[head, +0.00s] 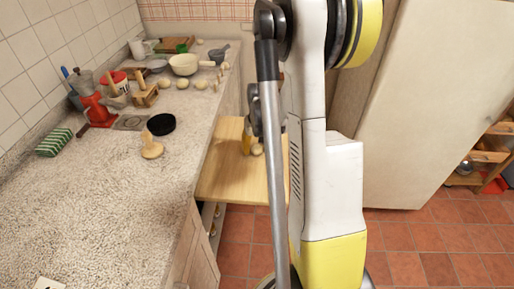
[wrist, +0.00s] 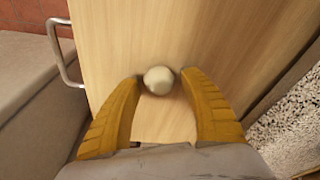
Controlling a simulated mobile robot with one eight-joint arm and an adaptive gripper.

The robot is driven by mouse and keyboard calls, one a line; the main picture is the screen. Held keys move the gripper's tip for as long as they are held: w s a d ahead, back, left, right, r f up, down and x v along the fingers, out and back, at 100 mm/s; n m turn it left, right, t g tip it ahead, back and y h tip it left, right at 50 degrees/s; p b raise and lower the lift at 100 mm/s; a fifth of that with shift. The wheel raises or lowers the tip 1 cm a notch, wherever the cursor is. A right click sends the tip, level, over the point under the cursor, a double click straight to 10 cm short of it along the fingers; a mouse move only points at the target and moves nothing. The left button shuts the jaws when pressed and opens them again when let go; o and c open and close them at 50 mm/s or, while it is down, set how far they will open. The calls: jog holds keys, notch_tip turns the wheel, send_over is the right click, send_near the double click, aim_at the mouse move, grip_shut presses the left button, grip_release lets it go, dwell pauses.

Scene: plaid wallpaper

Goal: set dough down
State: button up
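The dough (wrist: 158,80) is a small pale ball on a light wooden surface (wrist: 190,35). In the head view the dough (head: 257,149) shows beside my yellow fingers, on the wooden pull-out surface (head: 225,180) below the counter's right edge. My gripper (wrist: 159,78) points down at that surface, with one finger on each side of the dough. The fingers are spread, and narrow gaps seem to show between the tips and the dough. In the head view my gripper (head: 248,142) is partly hidden by my arm.
A metal handle (wrist: 62,50) shows at the wooden surface's edge. A white fridge-like cabinet (head: 440,90) stands right.

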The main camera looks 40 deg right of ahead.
aim_at(259, 156)
jog(key=p+v, duration=0.5)
jog(key=v, duration=0.7)
jog(key=s+a+r+n+t, duration=0.1)
jog(key=a+r, duration=0.3)
jog(key=a, duration=0.3)
jog(key=a+r+n+t, duration=0.1)
jog(key=a+r+n, duration=0.1)
jog(key=a+r, duration=0.4)
jog(key=s+a+r+n+t, duration=0.1)
jog(key=s+a, duration=0.3)
jog(key=a, duration=0.3)
jog(key=s+a+r+n+t+y, duration=0.1)
jog(key=s+a, duration=0.3)
jog(key=a, duration=0.4)
jog(key=shift+s+a+n+t, duration=0.15)
jog(key=shift+a+n+t, duration=0.15)
jog(key=shift+t, duration=0.3)
